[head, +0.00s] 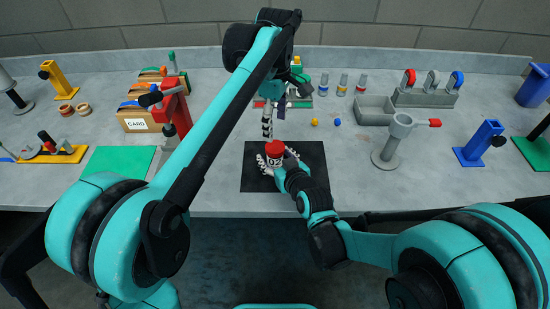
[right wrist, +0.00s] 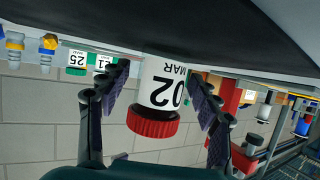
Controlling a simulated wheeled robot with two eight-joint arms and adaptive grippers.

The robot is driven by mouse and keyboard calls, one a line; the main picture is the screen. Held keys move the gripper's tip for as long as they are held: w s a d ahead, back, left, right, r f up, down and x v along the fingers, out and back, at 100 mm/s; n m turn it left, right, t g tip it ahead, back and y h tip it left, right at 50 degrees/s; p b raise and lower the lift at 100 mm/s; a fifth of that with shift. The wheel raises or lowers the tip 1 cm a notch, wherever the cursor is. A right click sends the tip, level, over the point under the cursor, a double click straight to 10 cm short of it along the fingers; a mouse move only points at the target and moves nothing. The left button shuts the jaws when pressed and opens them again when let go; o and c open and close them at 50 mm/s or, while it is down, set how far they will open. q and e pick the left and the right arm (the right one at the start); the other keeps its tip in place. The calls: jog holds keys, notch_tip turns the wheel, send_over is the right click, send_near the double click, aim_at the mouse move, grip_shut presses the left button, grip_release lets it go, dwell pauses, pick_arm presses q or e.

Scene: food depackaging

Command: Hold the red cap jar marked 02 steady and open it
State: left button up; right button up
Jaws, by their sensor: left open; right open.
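The red cap jar (head: 274,149) stands upright on the black mat (head: 312,165) in the head view. In the right wrist view the white jar marked 02 (right wrist: 160,85) appears upside down, its red cap (right wrist: 153,122) toward the bottom. My right gripper (head: 277,163) is open, with its fingers on either side of the jar's body; gaps show between the fingers and the jar in the right wrist view. My left gripper (head: 274,118) is open and empty, behind and above the jar. Its far finger is partly hidden by my arm.
A grey stand with a red handle (head: 401,135) stands right of the mat. A red device (head: 175,105) and a CARD box (head: 138,122) stand left.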

aim_at(275, 146)
grip_shut()
pick_arm(q)
jog(key=m, duration=0.5)
jog(key=shift+m, duration=0.4)
jog(key=m, duration=0.4)
jog(key=shift+m, duration=0.3)
jog(key=m, duration=0.4)
jog(key=shift+m, duration=0.3)
jog(key=m, duration=0.4)
jog(key=shift+m, duration=0.4)
jog(key=m, duration=0.4)
jog(key=shift+m, duration=0.3)
jog(key=m, duration=0.4)
jog(key=shift+m, duration=0.4)
jog(key=m, duration=0.4)
jog(key=shift+m, duration=0.3)
jog(key=m, duration=0.6)
jog(key=shift+m, duration=0.3)
jog(key=shift+f, duration=4)
